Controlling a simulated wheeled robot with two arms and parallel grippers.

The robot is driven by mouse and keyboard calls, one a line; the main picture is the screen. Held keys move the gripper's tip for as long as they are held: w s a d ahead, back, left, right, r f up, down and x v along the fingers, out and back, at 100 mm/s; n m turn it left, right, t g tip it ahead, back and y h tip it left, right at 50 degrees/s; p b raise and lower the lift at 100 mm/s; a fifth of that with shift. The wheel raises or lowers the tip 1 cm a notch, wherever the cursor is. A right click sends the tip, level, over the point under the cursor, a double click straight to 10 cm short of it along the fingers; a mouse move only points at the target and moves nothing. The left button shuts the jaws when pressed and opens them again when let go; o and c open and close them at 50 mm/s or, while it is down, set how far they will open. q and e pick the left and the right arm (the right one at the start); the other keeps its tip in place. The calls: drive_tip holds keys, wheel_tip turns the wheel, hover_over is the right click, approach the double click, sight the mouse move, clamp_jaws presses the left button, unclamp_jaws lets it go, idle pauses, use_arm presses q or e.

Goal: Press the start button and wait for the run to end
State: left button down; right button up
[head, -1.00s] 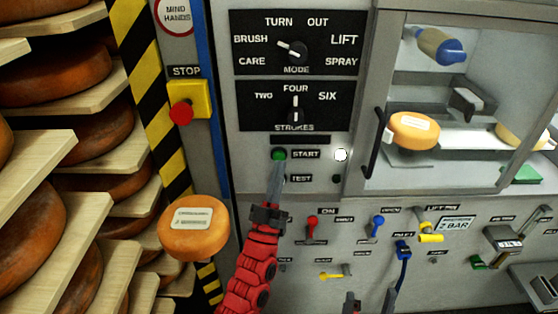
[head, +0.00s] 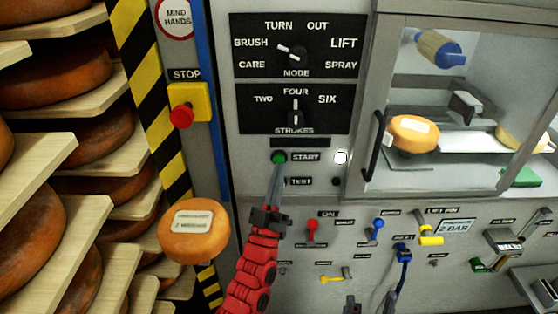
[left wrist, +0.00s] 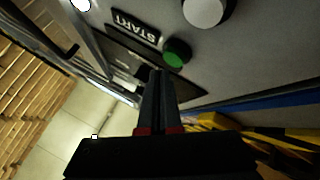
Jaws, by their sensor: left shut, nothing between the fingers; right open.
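The green start button (head: 279,157) sits left of its START label on the grey panel. It also shows in the left wrist view (left wrist: 177,52). My left gripper (head: 277,172) is shut and empty, its tips just below the button in the head view. In the left wrist view the shut fingers (left wrist: 156,75) end close beside the button; I cannot tell whether they touch it. A white lamp (head: 340,158) glows right of START. My right gripper (head: 371,303) is open at the bottom edge, only partly in view.
The mode knob (head: 292,52) points to BRUSH, the strokes knob (head: 296,118) to FOUR. A red stop button (head: 182,117) is at left. A cheese wheel (head: 412,134) is behind the cabinet glass. Another cheese (head: 194,231) is left of my left arm. Levers line the lower panel.

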idle(0.8)
use_arm(q)
drive_tip(key=shift+w+b, duration=0.45)
drive_tip(key=shift+b, duration=0.1)
